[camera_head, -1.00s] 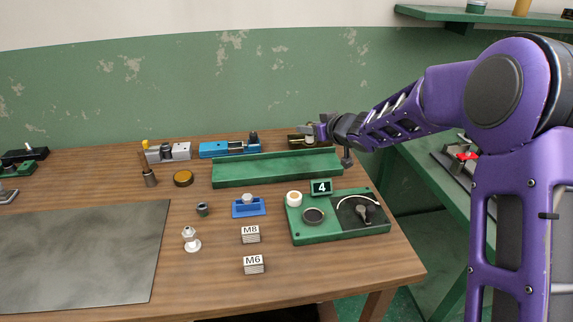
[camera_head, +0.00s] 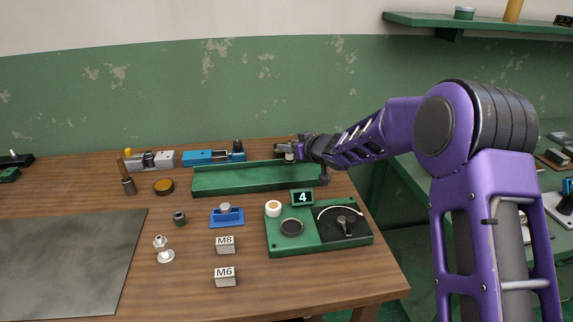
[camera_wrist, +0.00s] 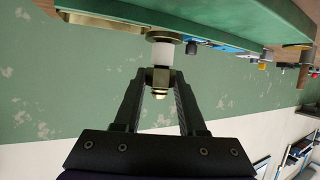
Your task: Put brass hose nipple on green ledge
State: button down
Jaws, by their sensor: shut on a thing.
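My gripper (camera_head: 291,149) is at the back right of the table, over the back edge of a long low green ledge (camera_head: 255,181) near its right end. In the wrist view my gripper (camera_wrist: 160,78) is shut on a small brass piece with a hex collar and a rounded tip, the brass hose nipple (camera_wrist: 159,77). A pale cylinder (camera_wrist: 162,55) lines up with it beyond the fingertips; I cannot tell whether they are joined. The green ledge fills the top of the wrist view (camera_wrist: 220,15). Contact between nipple and ledge cannot be made out.
Behind the ledge stand a blue vise (camera_head: 210,157) and a grey one (camera_head: 150,161). In front are a green panel with a "4" display (camera_head: 318,239), a blue holder (camera_head: 227,218) and blocks marked M8 (camera_head: 225,246) and M6 (camera_head: 225,277). A green wall shelf (camera_head: 480,25) hangs upper right.

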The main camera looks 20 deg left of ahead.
aim_at(291, 156)
jog(key=shift+f+b, duration=0.6)
jog(key=shift+f, duration=1.35)
jog(key=shift+f, duration=0.1)
jog(key=shift+c, duration=2.4)
grip_release()
jog(key=shift+r, duration=0.25)
jog(key=p+v, duration=0.1)
jog(key=v, duration=1.1)
jog(key=shift+f, duration=0.2)
jog(key=shift+d, duration=0.1)
